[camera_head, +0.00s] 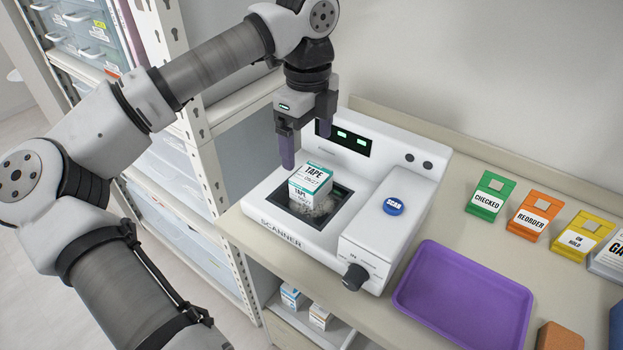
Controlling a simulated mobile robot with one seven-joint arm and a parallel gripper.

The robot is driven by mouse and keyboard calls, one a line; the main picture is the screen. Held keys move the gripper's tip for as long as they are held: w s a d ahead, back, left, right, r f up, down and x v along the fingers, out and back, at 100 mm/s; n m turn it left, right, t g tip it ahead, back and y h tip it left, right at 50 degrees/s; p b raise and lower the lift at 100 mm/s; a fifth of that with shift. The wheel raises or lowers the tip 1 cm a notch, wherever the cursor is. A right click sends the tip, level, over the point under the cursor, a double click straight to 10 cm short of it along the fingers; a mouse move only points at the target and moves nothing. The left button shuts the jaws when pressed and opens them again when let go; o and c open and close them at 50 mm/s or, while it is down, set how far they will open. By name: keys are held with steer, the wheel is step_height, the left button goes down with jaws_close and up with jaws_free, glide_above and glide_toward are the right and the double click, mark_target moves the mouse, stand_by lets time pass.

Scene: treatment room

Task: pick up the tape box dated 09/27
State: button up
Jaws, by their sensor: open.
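A white box with teal edges and the word TAPE (311,180) sits in the dark recessed window of the white scanner (262,208). Its small date print is hard to read with certainty. My gripper (304,150) points down just above and behind the box, with its dark purple fingers apart and nothing between them. One finger shows clearly to the upper left of the box; the other is partly hidden. I cannot tell whether a finger touches the box. Two small boxes, one blue and white (291,296) and one pale (320,315), stand on the shelf below the counter.
The scanner has a blue SCAN button (393,207) and a dark knob (355,277). An empty purple tray (462,300) lies to its right. Green CHECKED (491,196), orange REORDER (532,215) and yellow ON HOLD (585,236) holders stand along the wall. A shelving rack stands left.

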mark_target(311, 175)
step_height(311, 175, down, 4)
steer(key=shift+f+p, duration=0.15)
steer(key=shift+p, duration=0.15)
steer(key=shift+w+d+f+p, duration=0.15)
steer(key=shift+f+p, duration=0.4)
steer(key=shift+f, duration=0.8)
steer(key=shift+w+d+f+p, duration=0.1)
steer(key=shift+f+p, duration=0.45)
steer(key=shift+f, duration=0.75)
steer(key=c, duration=1.1)
